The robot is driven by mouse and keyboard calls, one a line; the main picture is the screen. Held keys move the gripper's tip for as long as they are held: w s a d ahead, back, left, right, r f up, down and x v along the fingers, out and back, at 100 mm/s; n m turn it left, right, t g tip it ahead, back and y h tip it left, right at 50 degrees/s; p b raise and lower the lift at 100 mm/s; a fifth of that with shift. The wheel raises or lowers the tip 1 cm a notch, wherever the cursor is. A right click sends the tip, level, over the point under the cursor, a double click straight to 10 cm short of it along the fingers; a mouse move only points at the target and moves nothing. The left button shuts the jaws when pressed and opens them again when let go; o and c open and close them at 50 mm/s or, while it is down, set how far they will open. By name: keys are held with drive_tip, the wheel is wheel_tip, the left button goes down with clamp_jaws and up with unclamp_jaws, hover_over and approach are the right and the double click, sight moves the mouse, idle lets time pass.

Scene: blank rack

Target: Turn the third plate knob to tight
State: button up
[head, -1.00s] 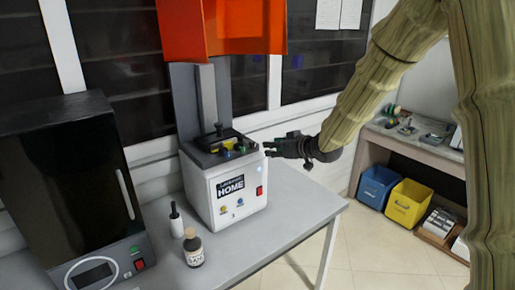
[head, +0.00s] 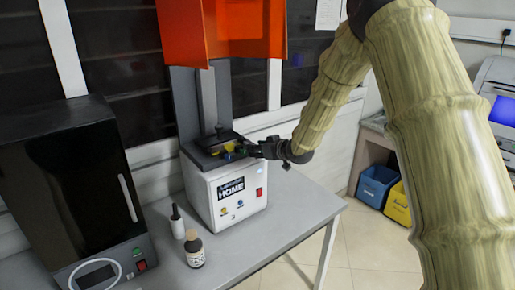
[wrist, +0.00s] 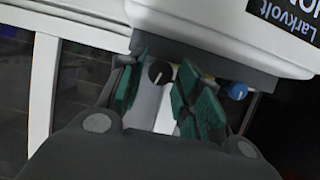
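The white printer (head: 213,190) labelled HOME stands on the table with a dark plate (head: 203,158) on top. Beside the plate's edge, a blue knob (head: 229,156) shows in the head view. In the wrist view a black knob with a white pointer line (wrist: 159,73) shows between the green-padded fingers, and the blue knob (wrist: 236,91) is to their right. My gripper (head: 252,150) is at the plate's right side; in the wrist view its fingers (wrist: 162,80) are apart, with no clear contact on the black knob. Which knob is the third cannot be told; the fingers hide part of the row.
An orange cover (head: 222,30) hangs above the plate. A dark cabinet machine (head: 65,180) stands left. A brown bottle (head: 195,250) and a white bottle with a black top (head: 177,222) stand in front. The table's right side (head: 300,208) is clear.

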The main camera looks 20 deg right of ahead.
drive_tip(key=shift+w+a+f, duration=0.1)
drive_tip(key=shift+w+f, duration=0.1)
drive_tip(key=shift+w, duration=0.15)
drive_tip(key=c, duration=0.7)
